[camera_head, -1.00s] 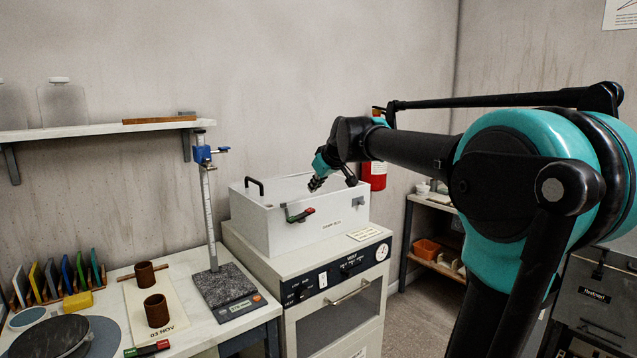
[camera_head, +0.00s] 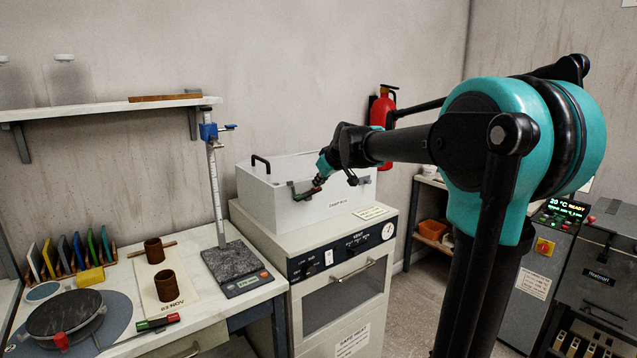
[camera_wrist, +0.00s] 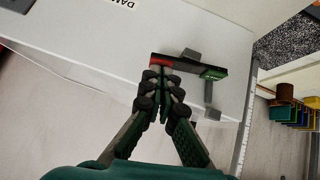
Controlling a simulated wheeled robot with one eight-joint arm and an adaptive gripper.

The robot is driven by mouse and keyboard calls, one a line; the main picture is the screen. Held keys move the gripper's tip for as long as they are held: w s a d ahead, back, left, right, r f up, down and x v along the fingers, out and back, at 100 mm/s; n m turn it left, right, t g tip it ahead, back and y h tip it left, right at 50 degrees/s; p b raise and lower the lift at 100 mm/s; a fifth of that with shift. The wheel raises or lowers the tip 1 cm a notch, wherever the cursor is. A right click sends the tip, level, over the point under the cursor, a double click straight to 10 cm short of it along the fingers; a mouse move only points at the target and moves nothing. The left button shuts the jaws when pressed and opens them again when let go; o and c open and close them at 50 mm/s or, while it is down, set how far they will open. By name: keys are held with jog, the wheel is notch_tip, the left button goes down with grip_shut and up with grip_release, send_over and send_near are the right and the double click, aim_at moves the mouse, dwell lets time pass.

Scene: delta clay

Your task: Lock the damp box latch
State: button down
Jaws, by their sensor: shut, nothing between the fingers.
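The white damp box (camera_head: 285,207) sits on top of a cabinet, its black handle on the lid. Its latch (camera_head: 302,196) is on the front face, a dark bar with a green part and a red end, tilted up to the right in the head view. In the wrist view the latch (camera_wrist: 190,65) shows its red end right at my fingertips and its green part further right, beside grey metal pieces. My gripper (camera_head: 319,180) is shut and empty, also in the wrist view (camera_wrist: 160,80). Whether the fingertips touch the red end I cannot tell.
The cabinet (camera_head: 340,262) below has a dial, switches and a bar handle. A height gauge (camera_head: 214,185) stands left of the box on the worktable. A red fire extinguisher (camera_head: 381,108) hangs behind my arm. Two brown cups (camera_head: 166,285) stand on the table.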

jog(key=shift+w+d+f+m+g+y, duration=0.25)
jog(key=shift+d+f+m+g+y, duration=0.15)
jog(key=shift+m+g+y, duration=0.4)
jog(key=shift+r, duration=0.1)
jog(key=shift+r, duration=0.7)
